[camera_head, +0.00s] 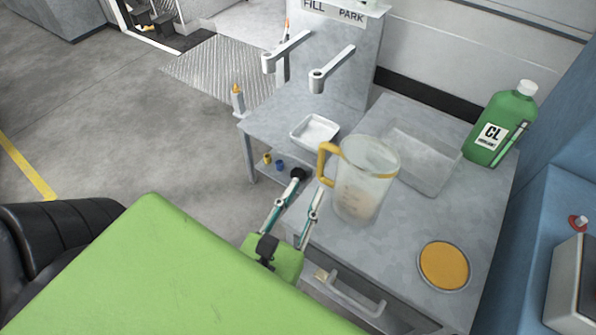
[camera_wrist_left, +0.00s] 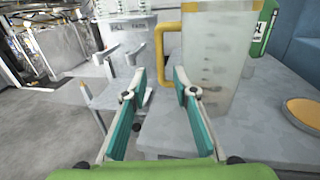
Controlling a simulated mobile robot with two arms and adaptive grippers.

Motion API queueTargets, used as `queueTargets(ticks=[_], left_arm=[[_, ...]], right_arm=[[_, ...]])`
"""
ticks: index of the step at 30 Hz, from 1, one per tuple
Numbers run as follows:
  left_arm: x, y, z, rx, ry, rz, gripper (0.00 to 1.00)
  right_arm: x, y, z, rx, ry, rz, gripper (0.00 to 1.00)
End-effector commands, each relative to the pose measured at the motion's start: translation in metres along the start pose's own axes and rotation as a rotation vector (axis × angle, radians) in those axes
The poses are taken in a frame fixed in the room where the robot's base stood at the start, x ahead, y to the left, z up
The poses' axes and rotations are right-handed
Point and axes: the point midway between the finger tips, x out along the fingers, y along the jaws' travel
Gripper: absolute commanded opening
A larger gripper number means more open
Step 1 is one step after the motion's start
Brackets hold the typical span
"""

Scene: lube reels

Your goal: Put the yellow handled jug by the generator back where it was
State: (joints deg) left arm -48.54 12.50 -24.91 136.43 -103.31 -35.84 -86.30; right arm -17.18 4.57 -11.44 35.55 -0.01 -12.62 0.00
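The jug (camera_head: 362,182) is clear with a yellow rim and a yellow handle on its left side. It stands upright on the grey bench top. It also shows large in the left wrist view (camera_wrist_left: 217,60), its handle (camera_wrist_left: 168,45) ahead of the fingers. My left gripper (camera_head: 308,182) is just left of the jug, below the handle in the picture. Its fingers are apart with nothing between them in the left wrist view (camera_wrist_left: 160,82). Whether a finger touches the jug I cannot tell. No generator is recognisable. My right gripper is not in view.
A round orange-topped disc (camera_head: 444,266) lies at the bench's front right. A green coolant bottle (camera_head: 501,125) stands at the back right by a shallow clear tray (camera_head: 421,160). A small white tray (camera_head: 314,132) sits left, under a FILL/PARK stand (camera_head: 345,50) with two arms.

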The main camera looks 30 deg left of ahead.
Motion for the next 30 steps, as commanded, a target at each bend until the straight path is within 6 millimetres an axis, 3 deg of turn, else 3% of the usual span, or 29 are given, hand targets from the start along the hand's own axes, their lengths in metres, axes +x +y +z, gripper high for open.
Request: queueTargets(ticks=[3,7,24,28,30], left_arm=[[-0.017,0.000,-0.003,0.002,0.003,-0.001,0.26],[-0.025,0.000,-0.001,0.001,0.001,-0.001,0.26],[-0.026,0.001,0.000,-0.005,0.000,0.002,0.26],[-0.020,0.016,-0.005,-0.117,0.020,0.059,0.26],[-0.013,0.035,-0.013,-0.266,0.043,0.133,0.26]], right_arm=[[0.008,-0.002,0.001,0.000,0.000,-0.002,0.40],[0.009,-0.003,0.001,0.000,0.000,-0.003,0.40],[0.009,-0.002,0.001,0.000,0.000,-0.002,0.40],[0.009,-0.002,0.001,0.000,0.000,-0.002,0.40],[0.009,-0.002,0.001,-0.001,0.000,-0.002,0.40]])
